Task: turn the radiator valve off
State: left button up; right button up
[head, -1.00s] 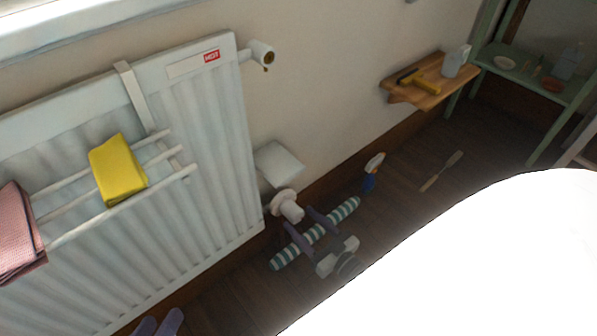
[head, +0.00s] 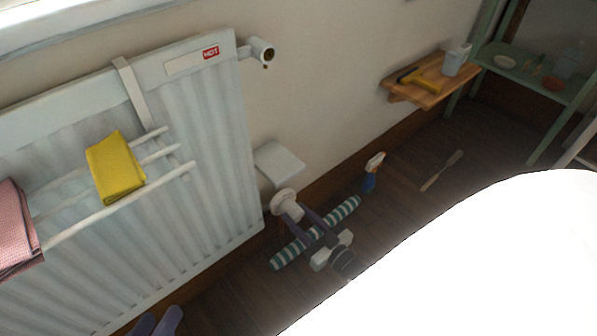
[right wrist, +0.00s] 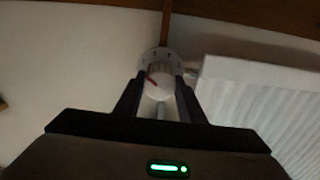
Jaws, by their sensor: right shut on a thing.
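The radiator valve (head: 284,201) is a white round knob low by the right end of the white radiator (head: 215,150). My right gripper (head: 300,211) is at the knob, with a dark finger on each side of it. In the right wrist view the knob (right wrist: 160,85) sits between the fingertips, with dial marks around its collar and a red mark on its left side. The right gripper is shut on it. My left gripper (head: 157,322) shows only its two purple fingertips at the bottom edge, a little apart and empty.
A rail with a yellow cloth (head: 116,168) and a pink cloth (head: 15,228) hangs on the radiator. A white box (head: 279,163) is on the wall above the valve. A wooden shelf (head: 425,95) juts out at right.

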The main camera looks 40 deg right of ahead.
jog(key=n, duration=0.6)
jog(key=shift+n, duration=0.3)
jog(key=n, duration=0.6)
jog(key=shift+s, duration=0.1)
jog(key=n, duration=0.6)
jog(key=shift+n, duration=0.3)
jog(key=n, duration=0.5)
jog(key=shift+n, duration=0.3)
jog(key=o, duration=1)
jog(key=shift+o, duration=0.2)
